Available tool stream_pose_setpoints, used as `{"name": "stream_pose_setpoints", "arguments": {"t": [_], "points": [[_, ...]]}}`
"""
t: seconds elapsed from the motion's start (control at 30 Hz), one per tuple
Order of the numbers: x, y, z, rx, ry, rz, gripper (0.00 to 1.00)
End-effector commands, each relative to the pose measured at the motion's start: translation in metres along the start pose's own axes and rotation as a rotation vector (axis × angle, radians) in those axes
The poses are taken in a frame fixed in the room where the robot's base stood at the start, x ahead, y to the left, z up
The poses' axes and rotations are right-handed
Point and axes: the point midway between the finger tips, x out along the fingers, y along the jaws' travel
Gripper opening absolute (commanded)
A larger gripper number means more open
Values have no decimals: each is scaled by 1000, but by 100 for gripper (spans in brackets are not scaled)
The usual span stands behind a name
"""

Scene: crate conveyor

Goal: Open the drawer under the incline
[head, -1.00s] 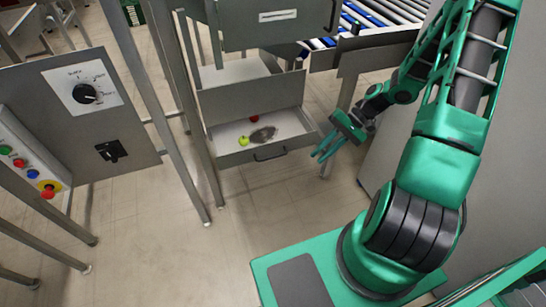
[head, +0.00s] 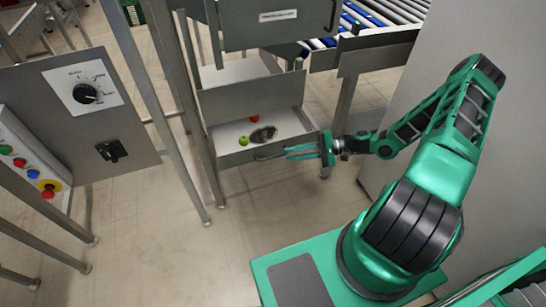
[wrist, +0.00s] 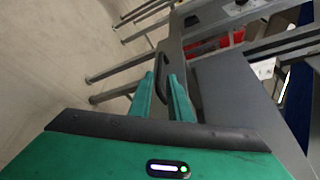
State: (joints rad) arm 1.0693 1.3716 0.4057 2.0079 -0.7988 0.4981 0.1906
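The grey drawer (head: 232,160) under the grey cabinet stands pulled out, with its inside showing. A green apple-like item (head: 243,141), a red round item (head: 254,118) and a dark flattish item (head: 263,134) lie in it. My green gripper (head: 287,153) is at the drawer's front, beside its handle (head: 262,158), which the fingers partly hide. In the wrist view the two fingers are apart, with the dark handle (wrist: 162,80) between or just past their tips. I cannot tell whether they touch it.
A grey control panel (head: 75,115) with a knob, a switch and coloured buttons stands at the left. Metal posts rise left of the drawer. A roller conveyor (head: 385,18) is behind at the top right. The floor in front of the drawer is clear.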

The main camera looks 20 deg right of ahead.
Motion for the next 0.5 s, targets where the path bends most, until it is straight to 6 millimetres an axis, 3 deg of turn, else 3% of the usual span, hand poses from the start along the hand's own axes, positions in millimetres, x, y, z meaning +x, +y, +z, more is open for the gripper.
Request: {"name": "stream_pose_setpoints", "arguments": {"t": [0.2, 0.5], "points": [[41, 0, 1, 0, -4, 1, 17], [76, 0, 1, 0, -2, 1, 17]]}}
